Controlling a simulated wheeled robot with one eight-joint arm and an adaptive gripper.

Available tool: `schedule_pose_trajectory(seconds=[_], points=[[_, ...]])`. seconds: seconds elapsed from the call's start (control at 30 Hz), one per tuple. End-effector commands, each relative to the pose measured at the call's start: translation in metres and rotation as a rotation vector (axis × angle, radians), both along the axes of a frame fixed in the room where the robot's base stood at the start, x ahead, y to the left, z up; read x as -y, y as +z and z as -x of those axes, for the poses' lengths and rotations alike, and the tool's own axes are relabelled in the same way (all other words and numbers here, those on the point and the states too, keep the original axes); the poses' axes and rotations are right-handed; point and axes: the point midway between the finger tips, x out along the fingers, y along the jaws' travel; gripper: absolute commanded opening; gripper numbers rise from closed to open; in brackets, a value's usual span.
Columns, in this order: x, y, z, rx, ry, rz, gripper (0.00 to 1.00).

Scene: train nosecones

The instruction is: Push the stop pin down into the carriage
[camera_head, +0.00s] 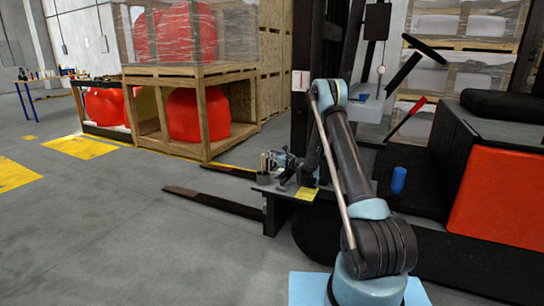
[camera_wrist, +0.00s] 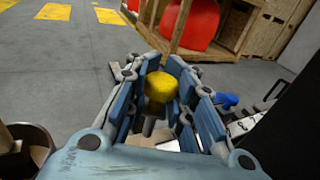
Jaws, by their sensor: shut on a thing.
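The stop pin (camera_wrist: 160,88) has a yellow rounded head and a short dark stem below it. In the wrist view it sits between the two blue-grey fingers of my gripper (camera_wrist: 165,65), which are shut on its head. In the head view my gripper (camera_head: 286,166) is low at the forklift's dark carriage (camera_head: 272,206), behind my arm, and the pin cannot be made out there. Where the stem's lower end meets the carriage is hidden, so I cannot tell how deep it sits.
A cup of tools (camera_head: 264,176) stands on the carriage left of my gripper. A yellow label (camera_head: 305,194) lies at its edge. Forks (camera_head: 212,203) reach left over the floor. Wooden crates with red nosecones (camera_head: 197,115) stand behind. A blue part (camera_wrist: 228,100) is right of the fingers.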

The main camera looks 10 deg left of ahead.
Motion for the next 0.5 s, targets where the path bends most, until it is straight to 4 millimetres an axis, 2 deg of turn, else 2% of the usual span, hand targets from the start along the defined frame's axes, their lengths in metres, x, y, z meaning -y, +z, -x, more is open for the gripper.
schedule_pose_trajectory(seconds=[0.5], points=[[-0.001,-0.038,0.000,0.000,0.001,0.000,0.00]])
